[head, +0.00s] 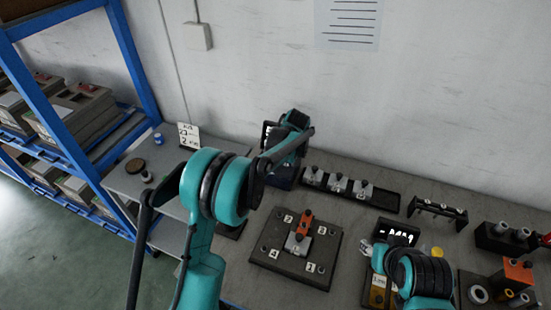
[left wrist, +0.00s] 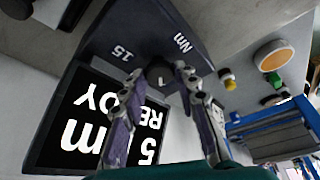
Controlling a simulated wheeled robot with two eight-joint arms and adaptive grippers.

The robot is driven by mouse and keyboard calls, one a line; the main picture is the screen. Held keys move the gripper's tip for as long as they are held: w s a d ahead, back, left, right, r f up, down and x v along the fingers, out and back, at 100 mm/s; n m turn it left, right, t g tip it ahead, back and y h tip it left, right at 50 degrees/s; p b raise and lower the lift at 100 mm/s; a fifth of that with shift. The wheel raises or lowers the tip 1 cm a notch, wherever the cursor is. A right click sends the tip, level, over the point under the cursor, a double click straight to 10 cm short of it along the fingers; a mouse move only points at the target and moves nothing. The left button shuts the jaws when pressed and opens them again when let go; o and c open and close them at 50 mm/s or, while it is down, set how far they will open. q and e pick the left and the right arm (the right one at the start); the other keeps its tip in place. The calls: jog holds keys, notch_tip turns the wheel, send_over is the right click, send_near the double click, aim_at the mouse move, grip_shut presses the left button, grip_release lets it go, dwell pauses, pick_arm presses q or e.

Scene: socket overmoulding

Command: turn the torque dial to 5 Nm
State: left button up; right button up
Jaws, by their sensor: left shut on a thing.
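The torque dial (left wrist: 158,75) is a small dark knob on a dark panel (left wrist: 110,42) in the left wrist view, with white "15" and "Nm" marks beside it. My left gripper (left wrist: 165,88) is shut on the dial, one finger on each side. The black display (left wrist: 60,110) shows upside down and reads "5", part of "Nm" and "READY"; a finger covers part of it. In the head view my left gripper (head: 297,140) is at the controller by the wall and hides the dial. My right arm enters at the lower right; its gripper is not visible.
A plate with numbered corners (head: 270,255) and an orange clamp lies mid-table. Behind it is a dark tray (head: 385,200) with several metal pieces. A black rack (head: 437,208), a small display (head: 398,232) and dark fixtures crowd the right. A blue shelf (head: 130,55) stands left.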

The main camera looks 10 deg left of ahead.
pick_arm(q)
jog(key=shift+n, duration=0.7)
jog(key=shift+g, duration=0.3)
jog(key=o, duration=1.2)
jog(key=shift+c, duration=0.2)
jog(key=v, duration=1.2)
jog(key=shift+d, duration=0.25)
jog(key=shift+f, duration=0.1)
